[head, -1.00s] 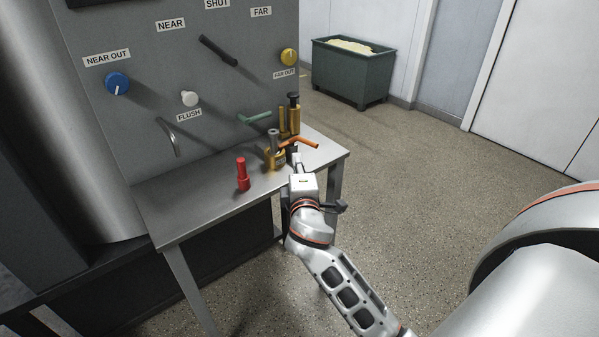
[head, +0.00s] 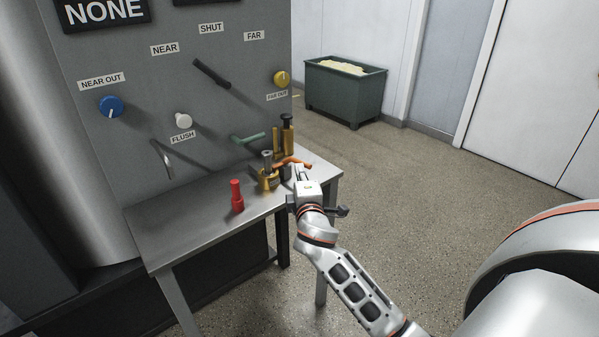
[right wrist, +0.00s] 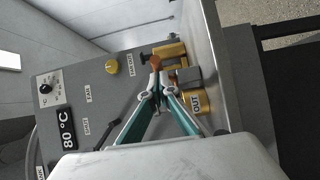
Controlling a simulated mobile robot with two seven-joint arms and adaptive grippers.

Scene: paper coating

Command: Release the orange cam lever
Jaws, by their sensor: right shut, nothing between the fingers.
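The orange cam lever (head: 292,161) sits at the right end of the metal table, beside the brass-coloured fittings. My right gripper (head: 301,171) is shut and empty, with its fingertips close to the lever on its near side. In the right wrist view the fingertips (right wrist: 157,76) meet just below a small orange part of the lever (right wrist: 154,62). I cannot tell whether they touch it. The rest of the lever is hidden there behind the fingers. My left gripper is not in view.
A yellow block marked OUT (right wrist: 194,103) is close beside the fingers. A red fitting (head: 237,197) stands on the table (head: 185,216). A green handle (head: 248,138) juts from the grey panel (head: 140,100). Open floor lies to the right.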

